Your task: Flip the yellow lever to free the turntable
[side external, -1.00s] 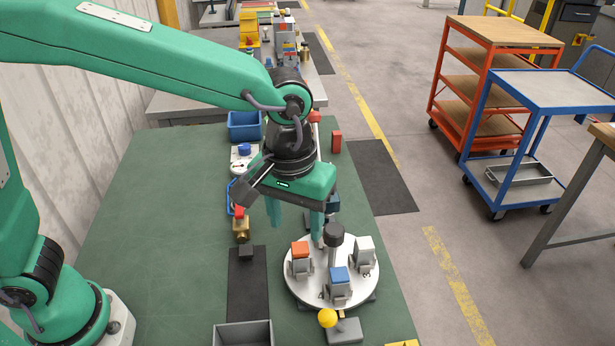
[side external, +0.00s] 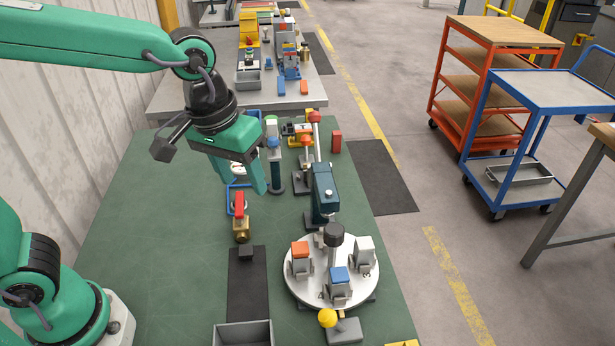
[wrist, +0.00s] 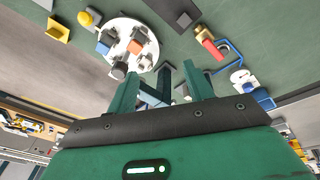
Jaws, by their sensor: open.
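The yellow lever's ball knob (side external: 327,318) is at the front edge of the turntable (side external: 317,291), beside a grey block (side external: 344,331). The turntable is a round white disc with orange, blue and white-topped fixtures and a black-capped centre post (side external: 334,236). In the wrist view the yellow knob (wrist: 86,18) and disc (wrist: 119,27) show at upper left. My gripper (side external: 243,187) is open and empty, fingers pointing down, above the mat behind and left of the turntable, well apart from the lever. The lever's arm is mostly hidden below the knob.
A dark blue press-like device (side external: 323,192) stands just behind the turntable. A brass valve with a red handle (side external: 240,217) is below my gripper. A grey open bin (side external: 243,334) sits at the front. The green mat (side external: 160,240) at left is clear.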

